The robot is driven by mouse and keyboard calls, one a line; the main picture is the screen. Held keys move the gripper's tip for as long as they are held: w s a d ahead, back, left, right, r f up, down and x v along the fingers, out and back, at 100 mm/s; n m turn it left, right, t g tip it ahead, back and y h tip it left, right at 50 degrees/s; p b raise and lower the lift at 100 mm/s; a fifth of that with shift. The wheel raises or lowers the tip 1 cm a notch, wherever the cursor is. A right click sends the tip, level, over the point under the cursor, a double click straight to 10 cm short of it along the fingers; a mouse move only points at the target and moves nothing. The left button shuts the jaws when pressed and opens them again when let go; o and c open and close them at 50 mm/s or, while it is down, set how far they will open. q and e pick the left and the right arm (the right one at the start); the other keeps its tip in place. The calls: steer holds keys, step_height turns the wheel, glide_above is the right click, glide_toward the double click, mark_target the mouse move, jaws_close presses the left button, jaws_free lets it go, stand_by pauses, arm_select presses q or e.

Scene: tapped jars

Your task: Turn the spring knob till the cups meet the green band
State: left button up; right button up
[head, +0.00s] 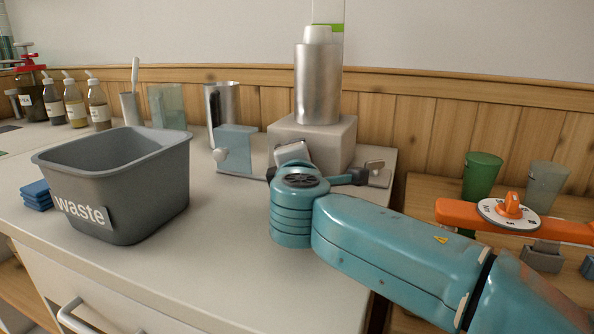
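A brushed metal cylinder (318,85) stands upright on a pale block (340,135) at the back of the counter. White cups (317,36) show at its top. Behind them stands a pale upright strip with a green band (336,28); the cup top is close to the band's height, with the lower cup edge below it. No spring knob is clearly visible on the block; my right arm hides part of its front. My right gripper (310,172) is in front of the block, mostly hidden by its own wrist. Its fingertips and any contact are not clear. My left gripper is out of view.
A grey waste bin (120,190) stands at left, blue folded cloths (36,195) beside it. A pale blue box (237,150) and metal pitcher (221,105) stand left of the block. An orange-knobbed dial (508,211) and green cup (482,176) are at right. The front counter is clear.

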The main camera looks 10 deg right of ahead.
stand_by(0.4)
steer(key=o, duration=1)
